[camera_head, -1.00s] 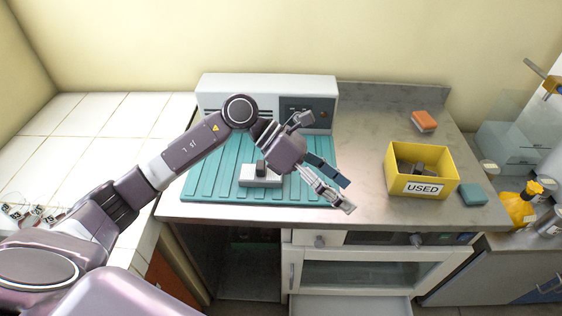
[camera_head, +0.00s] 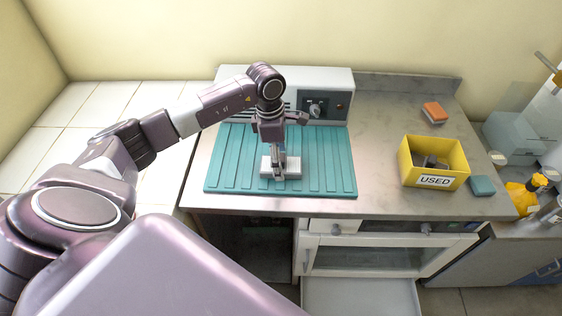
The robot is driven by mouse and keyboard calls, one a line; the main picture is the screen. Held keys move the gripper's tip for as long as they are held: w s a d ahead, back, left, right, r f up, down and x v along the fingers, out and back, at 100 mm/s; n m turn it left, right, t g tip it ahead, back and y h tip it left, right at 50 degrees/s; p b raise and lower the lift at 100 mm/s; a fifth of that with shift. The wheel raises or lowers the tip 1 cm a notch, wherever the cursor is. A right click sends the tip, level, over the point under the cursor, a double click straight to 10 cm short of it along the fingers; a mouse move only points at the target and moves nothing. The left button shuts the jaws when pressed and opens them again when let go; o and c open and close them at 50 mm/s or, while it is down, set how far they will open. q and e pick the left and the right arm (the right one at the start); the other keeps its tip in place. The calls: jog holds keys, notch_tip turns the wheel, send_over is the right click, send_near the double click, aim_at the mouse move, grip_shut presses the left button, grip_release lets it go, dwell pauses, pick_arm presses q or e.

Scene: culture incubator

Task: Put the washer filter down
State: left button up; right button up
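A small light-grey block (camera_head: 268,171) sits on the teal ribbed mat (camera_head: 230,160); it may be the washer filter, but I cannot tell for sure. My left gripper (camera_head: 280,172) points down at the block, with its fingers over the block's middle. The fingers hide the dark upright part seen on the block earlier. I cannot tell whether they touch or close on it. My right gripper is not in view.
A white machine (camera_head: 335,88) with a dark control panel stands behind the mat. At right are a yellow box marked USED (camera_head: 434,163) holding dark pieces, an orange sponge (camera_head: 434,112) and a teal sponge (camera_head: 482,186). The counter (camera_head: 380,150) between mat and box is clear.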

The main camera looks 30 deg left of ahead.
pick_arm(q)
jog(key=shift+w+d+f, duration=0.1)
jog(key=shift+d+f, duration=0.1)
jog(key=shift+f, duration=0.5)
jog(key=shift+r, duration=0.1)
jog(key=c, duration=1.5)
jog(key=shift+o, duration=0.2)
